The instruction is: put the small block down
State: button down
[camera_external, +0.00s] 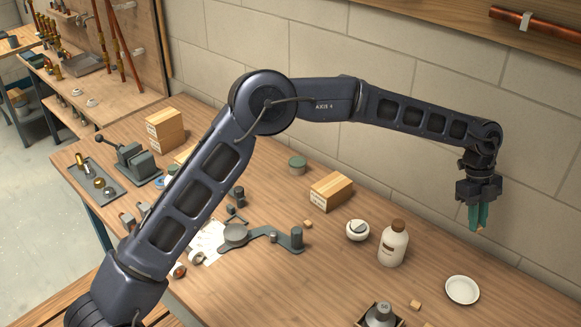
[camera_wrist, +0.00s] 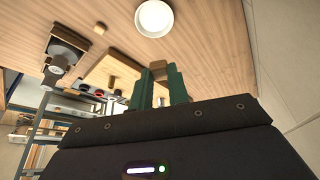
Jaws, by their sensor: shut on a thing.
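My gripper (camera_external: 479,224) points down on the right, in front of the block wall and above the workbench (camera_external: 340,285). Its teal fingers are shut on a small wooden block (camera_external: 478,230), which barely shows at the tips. In the wrist view the block (camera_wrist: 158,73) sits between the two fingers, partly hidden by them. It looks held clear of the bench; the exact height is hard to tell.
A white dish (camera_external: 462,291) stands in front of the gripper. A white bottle (camera_external: 392,246) and a round white pot (camera_external: 357,232) stand to the left. Another small block (camera_external: 414,305) lies beside a dark tray with a grey weight (camera_external: 380,315). Bare wood surrounds the dish.

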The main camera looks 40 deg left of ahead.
jog(key=s+d+m+g, duration=0.1)
jog(key=d+m, duration=0.1)
jog(key=m, duration=0.1)
send_near(459, 288)
jog(key=shift+y, duration=0.3)
jog(key=x, duration=0.6)
jog(key=shift+d, duration=0.25)
jog(key=c, duration=1.6)
grip_release()
jog(key=shift+f, duration=0.1)
jog(key=shift+c, duration=0.2)
